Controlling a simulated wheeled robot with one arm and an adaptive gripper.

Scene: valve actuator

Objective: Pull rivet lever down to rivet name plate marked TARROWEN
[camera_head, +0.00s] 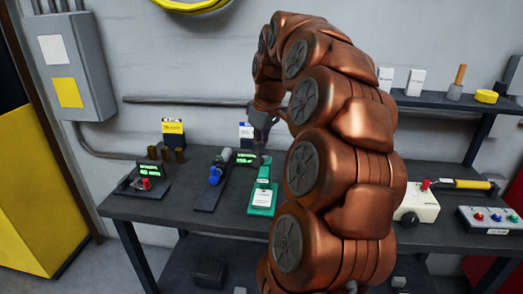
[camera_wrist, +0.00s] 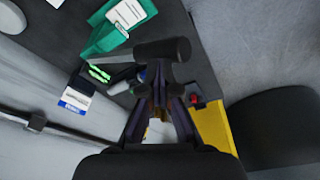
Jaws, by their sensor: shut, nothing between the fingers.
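The green riveting fixture (camera_head: 262,198) with a white plate stands on the dark workbench, and it also shows at the top of the wrist view (camera_wrist: 105,38). The lettering on its plate is too small to read. In the wrist view a lever with a black cylindrical grip (camera_wrist: 165,50) lies across the picture just beyond my fingertips. I cannot tell whether they touch. My gripper (camera_head: 263,148) is above the bench at the fixture's far end, with its fingers pointing down. In the wrist view my gripper (camera_wrist: 161,82) is shut and empty.
A blue valve (camera_head: 214,176) on a dark stand is left of the fixture. A small stand with a red knob (camera_head: 145,184) is farther left. A white box with a red button (camera_head: 418,207) and a button panel (camera_head: 490,220) are at right. My arm hides the bench's middle.

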